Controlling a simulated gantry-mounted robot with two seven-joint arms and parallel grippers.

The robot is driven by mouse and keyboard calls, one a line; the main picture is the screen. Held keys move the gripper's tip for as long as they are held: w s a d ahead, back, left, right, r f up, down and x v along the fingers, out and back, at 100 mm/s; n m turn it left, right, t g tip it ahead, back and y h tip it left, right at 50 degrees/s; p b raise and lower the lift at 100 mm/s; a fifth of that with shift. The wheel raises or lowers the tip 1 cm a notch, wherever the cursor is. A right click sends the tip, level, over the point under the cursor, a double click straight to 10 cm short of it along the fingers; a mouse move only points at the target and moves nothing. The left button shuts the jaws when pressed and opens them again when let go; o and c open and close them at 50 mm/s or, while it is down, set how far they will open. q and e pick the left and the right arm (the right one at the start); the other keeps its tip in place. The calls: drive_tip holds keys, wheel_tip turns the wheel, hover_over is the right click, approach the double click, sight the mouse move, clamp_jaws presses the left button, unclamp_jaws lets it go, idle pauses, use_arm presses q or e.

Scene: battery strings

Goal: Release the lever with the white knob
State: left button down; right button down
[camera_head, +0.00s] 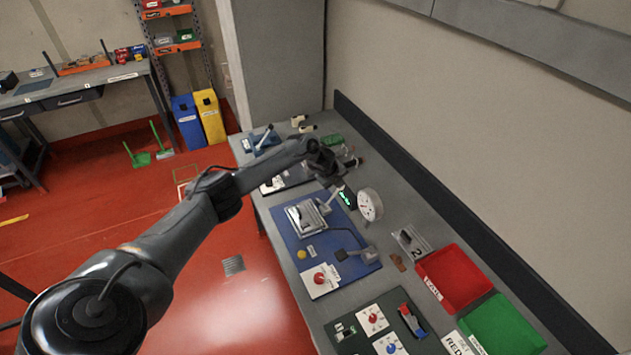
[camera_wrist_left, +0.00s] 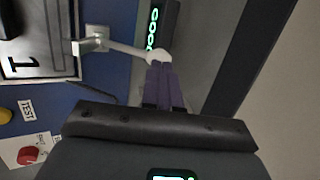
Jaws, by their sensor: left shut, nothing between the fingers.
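The lever's white knob (camera_wrist_left: 155,56) shows in the wrist view at the end of a thin metal arm (camera_wrist_left: 122,47). The arm runs from a bracket on a grey plate marked 1 (camera_wrist_left: 38,62). In the head view this plate (camera_head: 306,218) lies on a blue panel (camera_head: 292,240). My left gripper (camera_wrist_left: 160,68) is shut, with its purple-grey fingertips right at the knob. Nothing shows between them, and I cannot tell whether they touch it. In the head view the left gripper (camera_head: 332,178) is above the panel's far end and mostly hides the knob. My right gripper is not in view.
A round white gauge (camera_head: 370,204) stands right of the plate, and a green-lit display (camera_wrist_left: 152,28) is close to the knob. A red button (camera_head: 319,278) is at the panel's near end. Red (camera_head: 456,277) and green (camera_head: 503,325) bins stand at the right.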

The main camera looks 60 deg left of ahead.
use_arm(q)
drive_tip(key=p+v, duration=0.2)
drive_tip(key=v, duration=1.1)
drive_tip(key=shift+r, duration=0.3)
drive_tip(key=d+f+p, duration=0.1)
drive_tip(key=d+f, duration=0.2)
drive_tip(key=d, duration=0.4)
drive_tip(key=d+f, duration=0.4)
drive_tip(key=d, duration=0.3)
drive_tip(key=s+d+f+n+t+h+p, duration=0.1)
drive_tip(key=s+d+f+n, duration=0.15)
drive_tip(key=d, duration=0.55)
drive_tip(key=s+d+f+n+t+h, duration=0.1)
drive_tip(key=s+d, duration=0.2)
drive_tip(key=d, duration=0.6)
drive_tip(key=s+d+r+n+g+p, duration=0.1)
drive_tip(key=s+n, duration=0.5)
drive_tip(key=s, duration=0.6)
drive_tip(key=s+d+r+n+g+p, duration=0.1)
drive_tip(key=s+d+r+n+g, duration=0.2)
drive_tip(key=s+n, duration=0.4)
drive_tip(key=s+d+r, duration=0.1)
drive_tip(key=s+r, duration=0.1)
drive_tip(key=s, duration=0.3)
